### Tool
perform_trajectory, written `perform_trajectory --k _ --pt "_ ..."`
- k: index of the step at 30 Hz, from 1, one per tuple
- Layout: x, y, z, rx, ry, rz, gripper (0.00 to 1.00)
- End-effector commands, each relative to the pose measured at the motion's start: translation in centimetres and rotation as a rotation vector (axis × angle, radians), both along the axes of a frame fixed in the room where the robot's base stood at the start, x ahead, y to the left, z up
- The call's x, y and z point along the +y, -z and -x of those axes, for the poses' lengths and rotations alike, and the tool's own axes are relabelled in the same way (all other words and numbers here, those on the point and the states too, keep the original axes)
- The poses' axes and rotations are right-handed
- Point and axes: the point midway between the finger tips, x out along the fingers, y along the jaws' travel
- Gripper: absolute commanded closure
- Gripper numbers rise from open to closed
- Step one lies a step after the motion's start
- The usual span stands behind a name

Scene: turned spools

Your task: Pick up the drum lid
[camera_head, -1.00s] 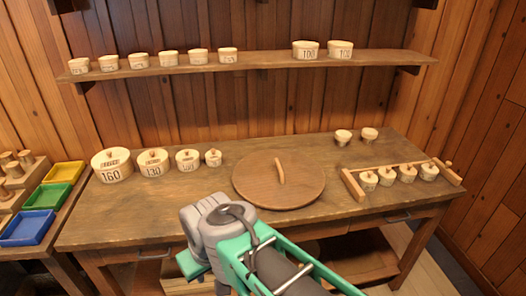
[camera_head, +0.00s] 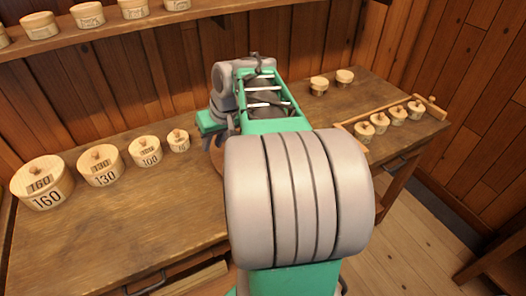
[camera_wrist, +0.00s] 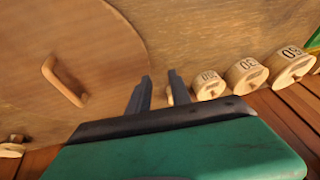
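The drum lid is a wide, flat round wooden disc (camera_wrist: 105,50) with a raised bar handle (camera_wrist: 64,81), at the left of the wrist view. In the head view only a sliver of the lid (camera_head: 216,156) shows, because my arm covers the rest. My gripper (camera_wrist: 161,79) shows in the wrist view with its two dark fingers apart and nothing between them. The fingers are to the right of the handle in that view, apart from it. The handle is hidden in the head view.
Numbered round boxes, including the 160 box (camera_head: 43,186) and the 130 box (camera_head: 101,168), stand left of my arm. A wooden rack with several small lidded pots (camera_head: 397,115) and two loose pots (camera_head: 319,86) are at the right. A shelf (camera_head: 120,32) runs above the table.

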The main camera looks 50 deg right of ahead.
Motion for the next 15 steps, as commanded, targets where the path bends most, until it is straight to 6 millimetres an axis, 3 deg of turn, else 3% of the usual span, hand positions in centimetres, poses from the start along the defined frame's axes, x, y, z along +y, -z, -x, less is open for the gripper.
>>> perform_trajectory --k 1,3,6,10,15 --pt "-5.3 1.7 0.2 -0.019 0.06 -0.023 0.75" --pt "-10.9 2.5 1.1 -0.055 0.107 -0.044 0.75" --pt "-16.5 3.3 3.1 -0.098 0.151 -0.06 0.75" --pt "-19.5 3.9 4.5 -0.125 0.172 -0.067 0.75" --pt "-19.5 5.6 3.4 -0.128 0.169 -0.068 0.75"
